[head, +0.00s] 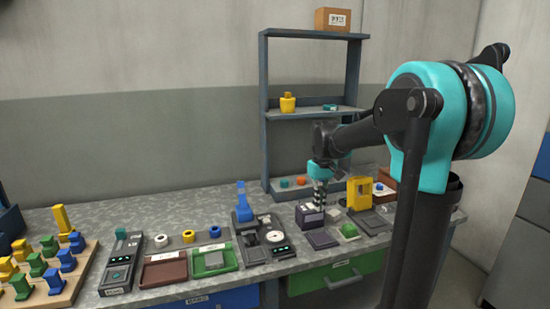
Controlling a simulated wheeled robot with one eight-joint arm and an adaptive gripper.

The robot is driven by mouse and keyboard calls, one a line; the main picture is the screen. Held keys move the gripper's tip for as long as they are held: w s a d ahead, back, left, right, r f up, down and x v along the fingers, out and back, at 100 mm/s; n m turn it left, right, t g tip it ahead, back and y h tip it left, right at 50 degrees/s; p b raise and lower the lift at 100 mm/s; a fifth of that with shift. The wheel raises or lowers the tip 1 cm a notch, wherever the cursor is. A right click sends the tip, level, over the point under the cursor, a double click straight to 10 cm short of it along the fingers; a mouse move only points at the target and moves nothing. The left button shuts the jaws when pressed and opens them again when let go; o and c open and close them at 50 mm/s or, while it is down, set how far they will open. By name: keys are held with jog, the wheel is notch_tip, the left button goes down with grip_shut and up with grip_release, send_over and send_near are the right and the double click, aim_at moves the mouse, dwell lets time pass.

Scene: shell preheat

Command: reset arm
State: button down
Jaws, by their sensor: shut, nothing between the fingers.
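My arm reaches in from the right side of the head view and bends down over the workbench (75,222). My gripper (319,204) points down, shut and empty, just above or beside a dark purple device (309,218). Its fingertips are small in this view, and I cannot tell whether they touch the device. My arm's upper links hide part of the bench's right side.
A shelf unit (264,108) stands behind my gripper. A blue-handled press (242,205), red tray (163,270) and green tray (213,262) lie left. A pegboard (75,290) is far left.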

jog(key=s+d+f+m+t, duration=0.1)
jog(key=s+d+f+t, duration=0.1)
jog(key=s+f, duration=0.6)
jog(key=s+d+f+m+t, duration=0.2)
jog(key=s+f, duration=0.6)
jog(key=s, duration=0.6)
jog(key=shift+s+m, duration=0.25)
jog(key=shift+m, duration=0.05)
